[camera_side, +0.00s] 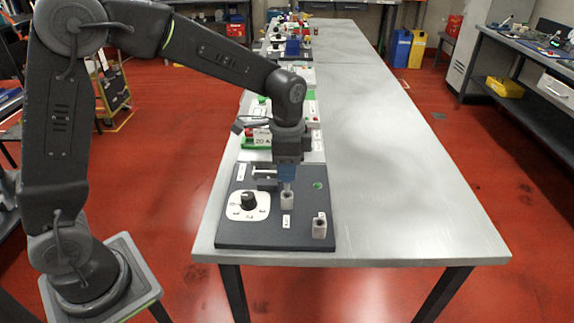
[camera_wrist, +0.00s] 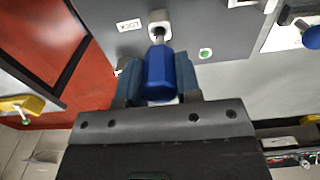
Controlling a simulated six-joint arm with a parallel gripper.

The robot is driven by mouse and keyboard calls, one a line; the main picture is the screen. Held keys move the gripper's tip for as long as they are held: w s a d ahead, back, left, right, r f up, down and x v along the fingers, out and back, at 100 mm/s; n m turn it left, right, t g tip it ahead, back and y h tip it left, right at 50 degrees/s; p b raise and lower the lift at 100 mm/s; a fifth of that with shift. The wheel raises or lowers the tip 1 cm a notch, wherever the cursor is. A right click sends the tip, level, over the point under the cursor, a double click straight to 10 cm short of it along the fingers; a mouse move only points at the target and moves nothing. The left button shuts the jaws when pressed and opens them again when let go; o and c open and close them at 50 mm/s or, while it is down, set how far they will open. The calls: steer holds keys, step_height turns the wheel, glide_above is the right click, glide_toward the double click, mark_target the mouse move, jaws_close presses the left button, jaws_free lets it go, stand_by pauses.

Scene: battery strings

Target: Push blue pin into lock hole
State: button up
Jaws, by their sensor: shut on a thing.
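My gripper (camera_wrist: 160,92) is shut on the blue pin (camera_wrist: 160,72), with a finger on each side of it. The pin's thin metal tip points at the pale lock block (camera_wrist: 159,20), which has a dark hole and stands next to a LOCK label (camera_wrist: 128,25). The tip is at or just over the hole; I cannot tell if it has entered. In the side view my gripper (camera_side: 287,180) points down, directly above the lock block (camera_side: 287,200) on the dark panel (camera_side: 270,238). My fingers mostly hide the pin there.
A second pale block (camera_side: 319,228) stands at the panel's front right. A black knob (camera_side: 248,200) on a white dial is at left, and a green-ringed spot (camera_side: 318,185) at right. More modules line the grey table (camera_side: 400,190) behind; its right side is clear.

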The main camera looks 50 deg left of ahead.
mark_target(287, 190)
steer(key=shift+f, duration=2.4)
steer(key=o, duration=1.1)
step_height(287, 190, up, 13)
steer(key=shift+f, duration=0.15)
steer(key=shift+r, duration=0.6)
